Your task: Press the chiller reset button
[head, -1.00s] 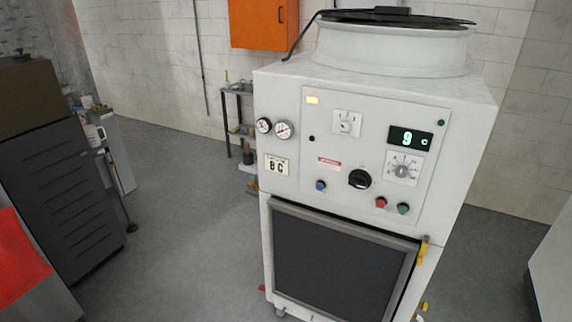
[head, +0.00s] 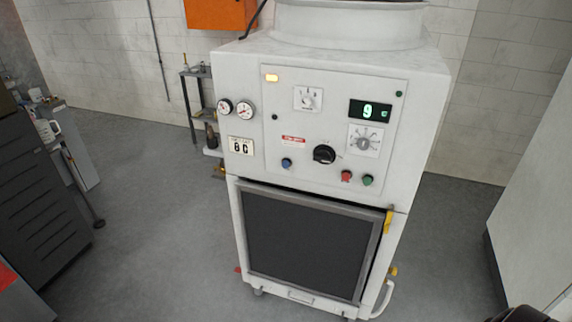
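The chiller (head: 417,150) is a white cabinet in the middle of the head view, its control panel (head: 290,100) facing me. Low on the panel are a blue button (head: 287,162), a black rotary knob (head: 324,154), a red button (head: 346,175) and a green button (head: 368,180). I cannot read which of them is the reset. A small red label (head: 293,140) sits above the blue button. A green display (head: 370,110) reads 9, and an amber lamp (head: 272,77) is lit at the top left. Neither of my grippers shows.
Two round gauges (head: 235,108) are left of the panel. A dark slatted cabinet (head: 40,190) stands at the left and a white unit (head: 535,180) at the right. The grey floor (head: 160,240) at front left is clear.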

